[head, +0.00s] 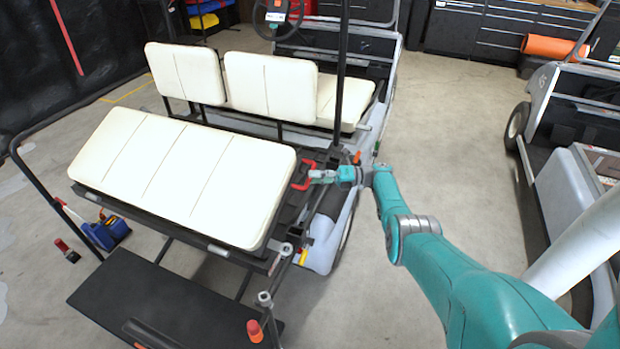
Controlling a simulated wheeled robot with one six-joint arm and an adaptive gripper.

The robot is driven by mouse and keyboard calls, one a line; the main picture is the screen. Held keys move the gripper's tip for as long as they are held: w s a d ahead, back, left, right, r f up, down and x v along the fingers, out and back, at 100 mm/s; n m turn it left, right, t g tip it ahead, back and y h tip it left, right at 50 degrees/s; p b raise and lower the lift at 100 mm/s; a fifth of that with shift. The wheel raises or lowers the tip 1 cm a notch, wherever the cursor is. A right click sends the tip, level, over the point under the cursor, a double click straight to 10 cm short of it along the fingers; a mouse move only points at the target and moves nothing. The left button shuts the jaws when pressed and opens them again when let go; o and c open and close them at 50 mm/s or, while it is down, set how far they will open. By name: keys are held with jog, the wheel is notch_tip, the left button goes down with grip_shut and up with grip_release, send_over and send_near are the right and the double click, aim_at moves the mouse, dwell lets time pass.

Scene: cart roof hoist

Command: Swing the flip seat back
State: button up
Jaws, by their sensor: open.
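The flip seat is a long cream cushion (185,175) with seams, on a dark frame at the rear of the cart, left of centre in the head view. Its broad face shows and its dark underside edge faces me; its exact tilt is hard to tell. My gripper (300,175) is at the cushion's right end, beside the cart's side rail. Its red jaws look spread and point left toward the cushion. They appear empty; whether they touch the cushion or frame cannot be told.
Two cream backrests (272,85) stand behind the flip seat. A dark footplate (150,300) and posts with an orange-red piece (255,331) are in front. A black roof post (342,70) rises near my gripper. Another cart (590,180) stands right; floor between is clear.

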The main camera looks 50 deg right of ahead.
jog(key=shift+v, duration=2.7)
jog(key=shift+f, duration=0.1)
